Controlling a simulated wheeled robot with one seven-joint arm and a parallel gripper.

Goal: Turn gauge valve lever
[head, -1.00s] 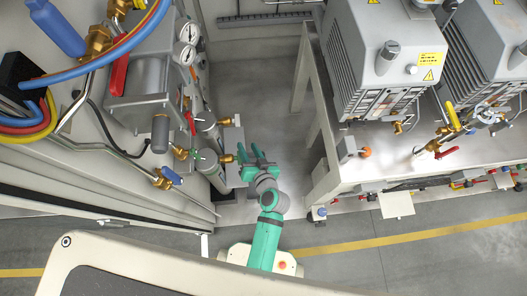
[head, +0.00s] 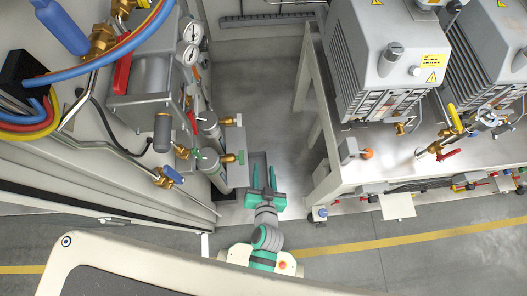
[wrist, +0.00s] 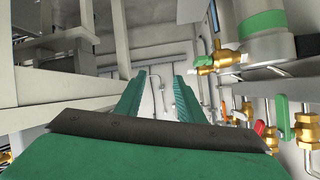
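Two round white gauges, the upper (head: 190,29) and the lower (head: 188,54), sit on the left panel in the head view. A small red lever (head: 191,121) is below them, and a larger red lever (head: 122,72) is to their left. I cannot tell which lever is the gauge valve's. My green gripper (head: 263,178) is open and empty, right of the brass fittings and apart from them. In the wrist view, its two fingers (wrist: 160,100) point ahead with a gap between. A green lever (wrist: 283,117) and a red lever (wrist: 260,128) show at the right.
A blue-handled valve (head: 172,175) and two grey cylinders stand along the left panel. A metal bench (head: 395,165) with grey vacuum pumps (head: 385,60) is on the right, with a red lever (head: 449,154). Open floor (head: 255,90) lies between panel and bench.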

